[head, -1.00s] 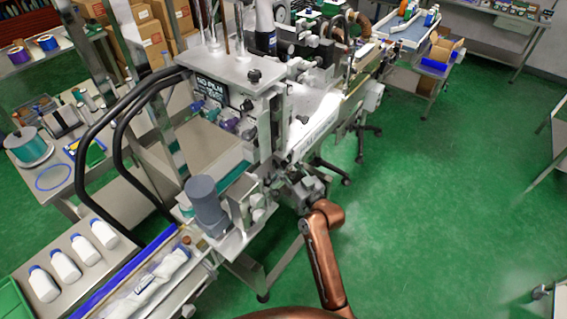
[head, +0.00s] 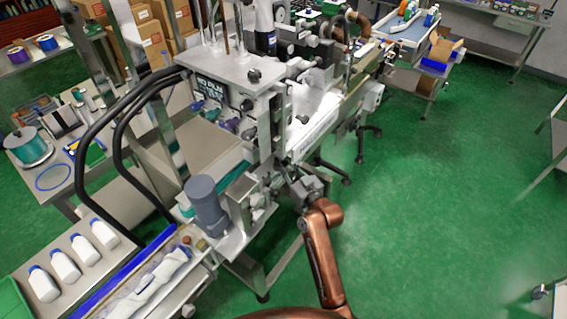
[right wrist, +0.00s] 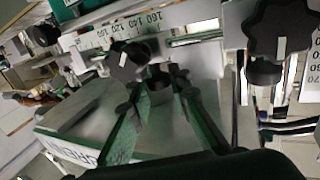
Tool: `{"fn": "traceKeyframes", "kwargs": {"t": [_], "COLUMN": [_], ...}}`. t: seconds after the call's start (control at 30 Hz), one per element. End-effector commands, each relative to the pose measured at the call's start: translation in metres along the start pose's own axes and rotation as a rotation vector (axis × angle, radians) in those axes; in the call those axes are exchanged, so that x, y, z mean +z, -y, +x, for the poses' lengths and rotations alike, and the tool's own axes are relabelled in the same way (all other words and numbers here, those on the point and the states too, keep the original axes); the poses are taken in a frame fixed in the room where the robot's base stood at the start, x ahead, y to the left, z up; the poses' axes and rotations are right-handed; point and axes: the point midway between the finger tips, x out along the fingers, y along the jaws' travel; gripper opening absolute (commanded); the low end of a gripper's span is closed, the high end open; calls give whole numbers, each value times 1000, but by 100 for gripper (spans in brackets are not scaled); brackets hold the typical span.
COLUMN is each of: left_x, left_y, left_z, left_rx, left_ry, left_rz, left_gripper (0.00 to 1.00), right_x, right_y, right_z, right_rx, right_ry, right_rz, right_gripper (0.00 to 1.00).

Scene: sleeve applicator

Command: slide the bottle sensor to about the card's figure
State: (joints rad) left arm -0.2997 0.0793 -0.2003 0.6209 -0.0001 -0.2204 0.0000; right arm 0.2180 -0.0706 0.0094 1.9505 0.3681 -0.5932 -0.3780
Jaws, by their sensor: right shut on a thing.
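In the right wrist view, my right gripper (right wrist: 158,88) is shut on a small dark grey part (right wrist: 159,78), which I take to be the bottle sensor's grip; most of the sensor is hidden. Above it runs a ruler scale (right wrist: 122,32) with figures such as 160, 140 and 120. A black star knob with a white mark (right wrist: 128,62) sits just left of the fingertips. In the head view, my right gripper (head: 300,188) is at the near right side of the sleeve machine (head: 225,70). I cannot make out the card's figure. My left gripper does not show.
A larger black star knob (right wrist: 282,28) is close on the right in the wrist view. A grey motor (head: 207,203) stands left of my gripper in the head view. The green floor (head: 440,220) at right is clear.

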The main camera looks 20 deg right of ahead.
Motion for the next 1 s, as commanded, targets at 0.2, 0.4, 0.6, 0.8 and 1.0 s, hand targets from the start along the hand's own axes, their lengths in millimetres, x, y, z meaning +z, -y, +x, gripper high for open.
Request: {"fn": "traceKeyframes", "kwargs": {"t": [0.2, 0.4, 0.6, 0.8, 1.0], "left_x": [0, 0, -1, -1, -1], "left_y": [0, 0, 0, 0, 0], "left_z": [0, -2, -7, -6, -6], "left_rx": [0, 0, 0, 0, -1], "left_ry": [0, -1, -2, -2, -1], "left_rz": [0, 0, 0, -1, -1], "left_gripper": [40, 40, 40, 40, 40], "right_x": [0, 0, -2, 0, 0], "right_y": [0, -4, -19, -19, -19], "right_z": [0, 2, 7, 8, 8], "right_rx": [0, 0, 1, 1, 0], "right_ry": [1, 1, 0, 0, 0], "right_rz": [0, -3, -4, 0, 0], "right_gripper": [0, 0, 0, 0, 26]}}
